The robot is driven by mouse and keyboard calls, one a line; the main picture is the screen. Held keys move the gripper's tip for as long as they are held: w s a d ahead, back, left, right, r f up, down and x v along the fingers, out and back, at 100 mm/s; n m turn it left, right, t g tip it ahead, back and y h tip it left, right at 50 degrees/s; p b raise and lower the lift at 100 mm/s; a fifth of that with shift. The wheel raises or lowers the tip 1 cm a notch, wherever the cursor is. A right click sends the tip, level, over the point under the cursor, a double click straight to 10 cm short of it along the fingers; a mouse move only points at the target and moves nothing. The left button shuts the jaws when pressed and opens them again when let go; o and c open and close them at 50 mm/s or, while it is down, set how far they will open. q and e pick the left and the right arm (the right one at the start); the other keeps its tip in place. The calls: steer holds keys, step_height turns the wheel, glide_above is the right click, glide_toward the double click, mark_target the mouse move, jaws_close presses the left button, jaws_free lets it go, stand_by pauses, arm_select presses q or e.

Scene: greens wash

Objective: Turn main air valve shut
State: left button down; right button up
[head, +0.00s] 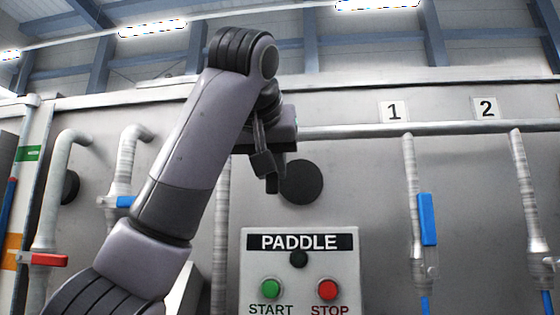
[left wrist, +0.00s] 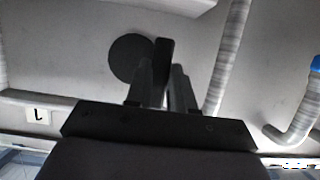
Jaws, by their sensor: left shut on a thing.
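My left gripper (head: 268,178) is in front of the grey tank wall, just left of a dark round disc on it. In the left wrist view its dark fingers (left wrist: 168,78) are close together. No valve in view is labelled as main air. A red lever handle (head: 48,260) lies level on a pipe at the far left. A blue handle (head: 125,202) on the neighbouring pipe is partly hidden by my arm. My right gripper is not in view.
The dark disc (head: 301,182) also shows in the left wrist view (left wrist: 130,58). A PADDLE control box (head: 345,268) with green and red buttons stands below. Pipes 1 and 2 with blue handles (head: 428,220) are on the right. A vertical pipe (head: 222,205) runs beside my arm.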

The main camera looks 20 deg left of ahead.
arm_select(q)
steer(key=shift+f, duration=0.1)
stand_by(0.3)
steer(key=c, duration=1)
jaws_free()
steer(key=shift+o, duration=0.2)
steer(key=b+v, duration=0.3)
steer(key=v, duration=0.4)
steer(key=shift+s, duration=0.1)
